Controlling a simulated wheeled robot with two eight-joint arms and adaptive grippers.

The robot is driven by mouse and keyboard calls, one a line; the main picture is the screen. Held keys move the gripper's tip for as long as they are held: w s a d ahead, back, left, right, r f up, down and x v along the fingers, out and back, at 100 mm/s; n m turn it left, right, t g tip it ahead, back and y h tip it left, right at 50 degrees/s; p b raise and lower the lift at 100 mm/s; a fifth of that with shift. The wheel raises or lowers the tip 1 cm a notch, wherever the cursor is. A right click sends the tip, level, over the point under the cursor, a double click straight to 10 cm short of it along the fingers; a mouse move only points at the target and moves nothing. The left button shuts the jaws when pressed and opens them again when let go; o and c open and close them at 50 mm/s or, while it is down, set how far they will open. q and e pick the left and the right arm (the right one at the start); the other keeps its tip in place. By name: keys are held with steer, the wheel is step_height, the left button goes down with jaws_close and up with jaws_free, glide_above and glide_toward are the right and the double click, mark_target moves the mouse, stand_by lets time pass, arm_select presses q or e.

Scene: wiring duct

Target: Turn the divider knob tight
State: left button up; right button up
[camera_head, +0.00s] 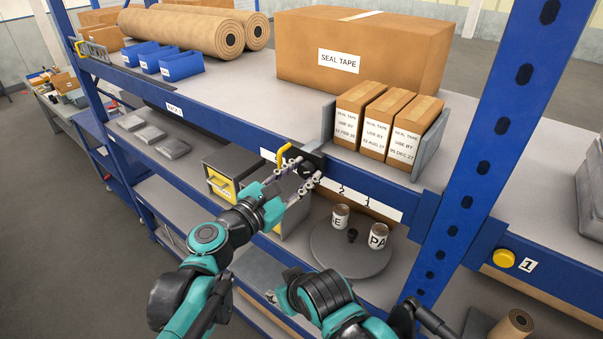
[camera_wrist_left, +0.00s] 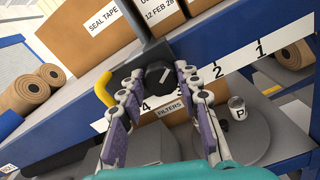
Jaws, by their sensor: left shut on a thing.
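The divider knob (camera_wrist_left: 159,75) is black with a white line on its face and sits on the blue shelf front, below the grey divider (camera_wrist_left: 150,48). In the head view the divider (camera_head: 327,123) stands left of three seal tape boxes. My left gripper (camera_head: 296,182) reaches the knob from the front. In the wrist view its fingers (camera_wrist_left: 158,84) lie on both sides of the knob, shut on it. A yellow lever (camera_wrist_left: 104,88) is just left of the knob. My right arm is low in the head view; its gripper (camera_head: 272,297) barely shows and its jaws are unclear.
A numbered white strip (camera_head: 368,204) runs right of the knob along the shelf front. Seal tape boxes (camera_head: 361,110) stand right of the divider. Below are a round turntable (camera_head: 351,254) with cans and grey bins with yellow fronts (camera_head: 221,187). A blue upright (camera_head: 495,120) stands at right.

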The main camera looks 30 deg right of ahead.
arm_select(q)
steer(key=shift+m, duration=0.3)
steer(key=m+b, duration=0.1)
steer(key=m, duration=0.2)
steer(key=shift+f+m+b, duration=0.1)
steer(key=shift+m+b, duration=0.2)
steer(key=shift+m, duration=0.1)
steer(key=m+b, duration=0.1)
steer(key=m, duration=0.4)
steer(key=shift+s, duration=0.1)
steer(key=m+b, duration=0.1)
steer(key=m, duration=0.4)
steer(key=shift+f+m+b, duration=0.1)
steer(key=shift+m+b, duration=0.2)
steer(key=shift+m, duration=0.1)
steer(key=shift+m+b, duration=0.4)
steer(key=shift+m, duration=2.2)
steer(key=o, duration=1.2)
steer(key=shift+c, duration=0.2)
